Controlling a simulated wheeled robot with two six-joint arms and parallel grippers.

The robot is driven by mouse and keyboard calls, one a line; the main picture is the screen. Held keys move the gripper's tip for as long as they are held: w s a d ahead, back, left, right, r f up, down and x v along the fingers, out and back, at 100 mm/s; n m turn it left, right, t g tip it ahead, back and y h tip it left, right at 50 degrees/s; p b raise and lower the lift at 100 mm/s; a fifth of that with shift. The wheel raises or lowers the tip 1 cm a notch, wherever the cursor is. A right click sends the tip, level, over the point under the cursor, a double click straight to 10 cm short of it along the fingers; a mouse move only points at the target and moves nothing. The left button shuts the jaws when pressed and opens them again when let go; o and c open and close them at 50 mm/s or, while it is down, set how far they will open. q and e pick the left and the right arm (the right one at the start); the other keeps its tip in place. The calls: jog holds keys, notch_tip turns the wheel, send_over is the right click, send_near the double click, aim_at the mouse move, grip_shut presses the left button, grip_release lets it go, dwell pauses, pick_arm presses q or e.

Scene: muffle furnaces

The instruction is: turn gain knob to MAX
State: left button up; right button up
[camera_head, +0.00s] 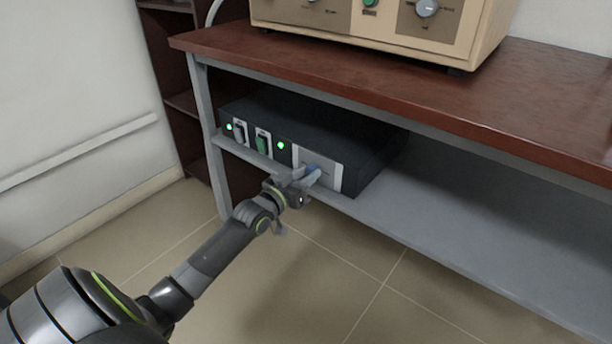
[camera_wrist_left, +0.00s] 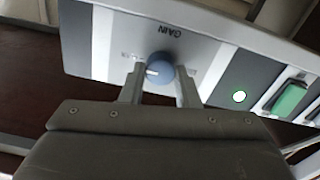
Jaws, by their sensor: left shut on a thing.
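The black box (camera_head: 330,130) stands on the grey lower shelf under the brown bench top. Its front carries a pale panel marked GAIN (camera_wrist_left: 205,50) with a blue knob (camera_wrist_left: 160,68); the knob also shows in the head view (camera_head: 314,172). A white mark sits on the knob's edge. My left gripper (camera_wrist_left: 160,82) is at the panel with a finger on each side of the knob, shut on it. In the head view my left gripper (camera_head: 303,178) partly hides the knob. The scale lettering is too blurred to read. My right gripper is not in view.
Green lights (camera_head: 281,146) and a green switch (camera_head: 262,142) sit left of the panel. A beige furnace (camera_head: 375,25) stands on the bench top (camera_head: 500,95). The shelf (camera_head: 450,225) is bare to the right. A bench leg (camera_head: 205,105) stands at the left.

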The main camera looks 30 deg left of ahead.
pick_arm(q)
jog(key=shift+f, duration=0.15)
jog(key=o, duration=1)
jog(key=shift+c, duration=0.2)
jog(key=shift+s, duration=0.1)
